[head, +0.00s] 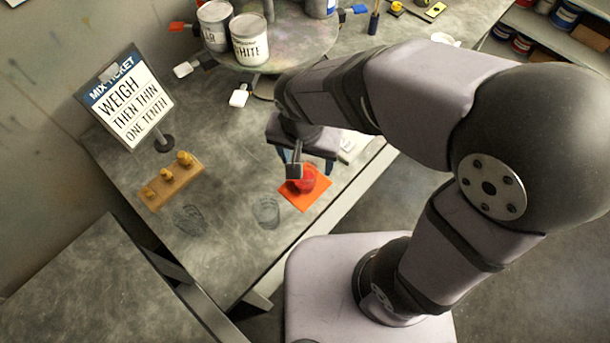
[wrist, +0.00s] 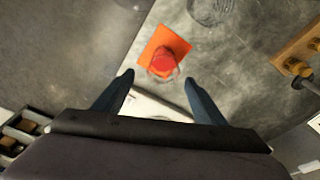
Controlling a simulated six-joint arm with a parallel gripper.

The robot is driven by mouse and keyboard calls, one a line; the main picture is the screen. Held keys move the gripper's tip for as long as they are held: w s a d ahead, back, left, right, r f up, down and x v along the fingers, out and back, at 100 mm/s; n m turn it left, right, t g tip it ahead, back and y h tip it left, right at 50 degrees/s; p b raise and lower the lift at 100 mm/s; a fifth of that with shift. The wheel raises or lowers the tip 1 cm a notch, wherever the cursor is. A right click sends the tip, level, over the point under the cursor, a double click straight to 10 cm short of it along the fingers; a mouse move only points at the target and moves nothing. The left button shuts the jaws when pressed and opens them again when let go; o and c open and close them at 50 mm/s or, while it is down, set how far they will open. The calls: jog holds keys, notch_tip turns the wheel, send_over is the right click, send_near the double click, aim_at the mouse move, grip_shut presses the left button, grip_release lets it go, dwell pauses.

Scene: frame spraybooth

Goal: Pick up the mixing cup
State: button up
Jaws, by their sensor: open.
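A clear cup with red in it (head: 306,180) stands upright on an orange square mat (head: 318,195) on the grey bench. In the wrist view the red cup (wrist: 163,63) and mat (wrist: 178,45) lie just ahead of my fingertips. My gripper (head: 302,160) is above the bench beside the cup, and its arm partly hides the area behind. In the wrist view my gripper (wrist: 158,80) has its two fingers wide apart with nothing between them. I cannot tell whether the fingers touch anything.
A wooden block with yellow knobbed weights (head: 172,180) and a mix ticket sign (head: 125,98) stand on the left. A round stand (head: 290,50) with paint tins (head: 250,40) is at the back. A pale flat object (wrist: 150,106) lies below my fingers. The bench edge is close to the mat.

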aim_at(305, 169)
jog(key=shift+f, duration=0.1)
jog(key=shift+w+a+f+p, duration=0.15)
jog(key=shift+f+p, duration=0.15)
jog(key=shift+f, duration=0.95)
jog(key=shift+w+a+f+p, duration=0.15)
jog(key=shift+f+p, duration=0.15)
jog(key=shift+f, duration=0.9)
jog(key=shift+d, duration=0.1)
jog(key=c, duration=1.2)
